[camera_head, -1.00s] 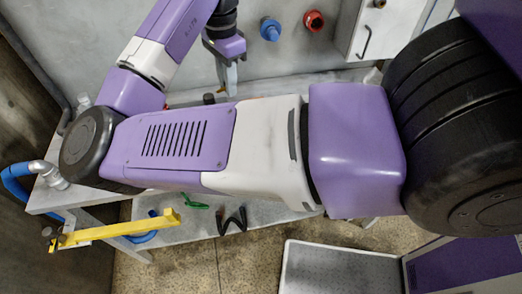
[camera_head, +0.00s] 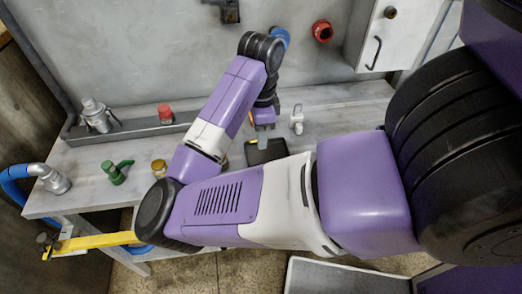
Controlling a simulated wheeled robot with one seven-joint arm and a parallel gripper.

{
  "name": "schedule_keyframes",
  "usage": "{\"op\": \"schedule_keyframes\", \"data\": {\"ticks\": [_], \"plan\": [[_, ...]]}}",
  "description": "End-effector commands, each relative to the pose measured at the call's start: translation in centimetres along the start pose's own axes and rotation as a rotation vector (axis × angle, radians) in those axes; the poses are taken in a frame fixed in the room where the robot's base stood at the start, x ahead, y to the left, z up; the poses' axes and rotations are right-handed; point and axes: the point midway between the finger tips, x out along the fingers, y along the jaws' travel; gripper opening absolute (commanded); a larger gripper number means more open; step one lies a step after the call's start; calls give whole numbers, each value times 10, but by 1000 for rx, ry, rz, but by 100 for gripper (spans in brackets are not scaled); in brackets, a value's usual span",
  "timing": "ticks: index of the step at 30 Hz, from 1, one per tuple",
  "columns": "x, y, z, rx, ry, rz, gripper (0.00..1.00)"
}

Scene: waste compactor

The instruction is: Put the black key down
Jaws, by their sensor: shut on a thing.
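My gripper (camera_head: 262,138) points down over the worktop, just above or at a flat black tray-like piece (camera_head: 280,151). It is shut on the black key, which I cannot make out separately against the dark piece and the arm. Whether the key touches the surface below cannot be told.
The grey worktop (camera_head: 85,185) holds a green fitting (camera_head: 117,172), a brass piece (camera_head: 158,168), a white fitting (camera_head: 297,119) and a red-topped piece (camera_head: 165,113). Blue (camera_head: 281,36) and red (camera_head: 322,31) wall fittings and a white cabinet (camera_head: 366,45) stand behind. Clear worktop lies right.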

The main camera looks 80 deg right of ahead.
Motion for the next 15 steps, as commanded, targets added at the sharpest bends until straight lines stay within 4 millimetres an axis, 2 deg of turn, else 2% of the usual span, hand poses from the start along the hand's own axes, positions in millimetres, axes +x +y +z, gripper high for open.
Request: {"op": "schedule_keyframes", "data": {"ticks": [7, 15], "plan": [[17, 0, 0, -1, 2, 0, 0], [51, 0, 1, 0, -1, 1, 0]]}}
